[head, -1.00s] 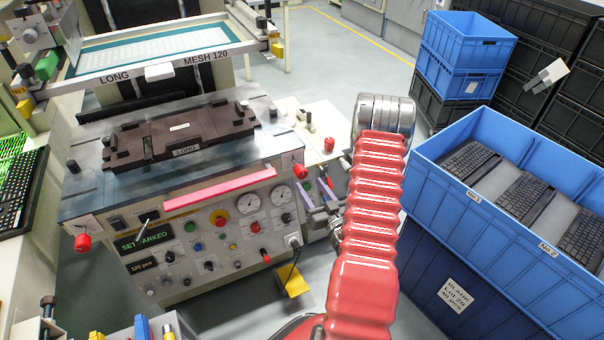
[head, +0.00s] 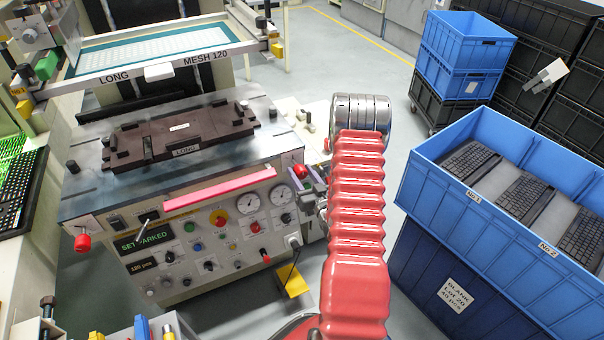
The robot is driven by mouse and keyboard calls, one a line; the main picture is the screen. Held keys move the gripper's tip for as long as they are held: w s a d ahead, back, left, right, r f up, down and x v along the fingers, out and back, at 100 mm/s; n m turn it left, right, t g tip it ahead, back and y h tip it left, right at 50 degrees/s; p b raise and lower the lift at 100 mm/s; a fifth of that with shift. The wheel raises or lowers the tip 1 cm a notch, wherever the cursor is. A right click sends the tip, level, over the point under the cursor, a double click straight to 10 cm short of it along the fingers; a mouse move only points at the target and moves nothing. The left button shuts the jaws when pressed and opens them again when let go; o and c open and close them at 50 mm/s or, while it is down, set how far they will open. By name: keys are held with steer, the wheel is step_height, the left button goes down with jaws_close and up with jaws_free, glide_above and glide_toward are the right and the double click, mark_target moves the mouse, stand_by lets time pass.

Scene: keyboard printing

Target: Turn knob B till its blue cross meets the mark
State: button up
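A red knob (head: 300,171) sticks out at the right end of the printer's front, and another red knob (head: 82,243) at the left end. The letters by them are too small to read, so I cannot tell which is knob B. No blue cross or mark can be made out. My gripper (head: 311,183), with purplish finger pads, is at the right red knob, its fingers apart. I cannot tell whether they touch the knob. My red-sleeved arm and metal wrist hide part of the gripper.
The printer's control panel (head: 190,228) has several small knobs, gauges and a display reading SET PARKED. A pink bar (head: 220,188) runs above it. A dark fixture (head: 180,135) sits on top. A blue crate (head: 425,190) with keyboards stands right of my arm.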

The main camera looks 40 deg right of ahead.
steer(key=c, duration=0.7)
steer(key=shift+d, duration=0.2)
steer(key=shift+c, duration=0.7)
steer(key=shift+a, duration=0.1)
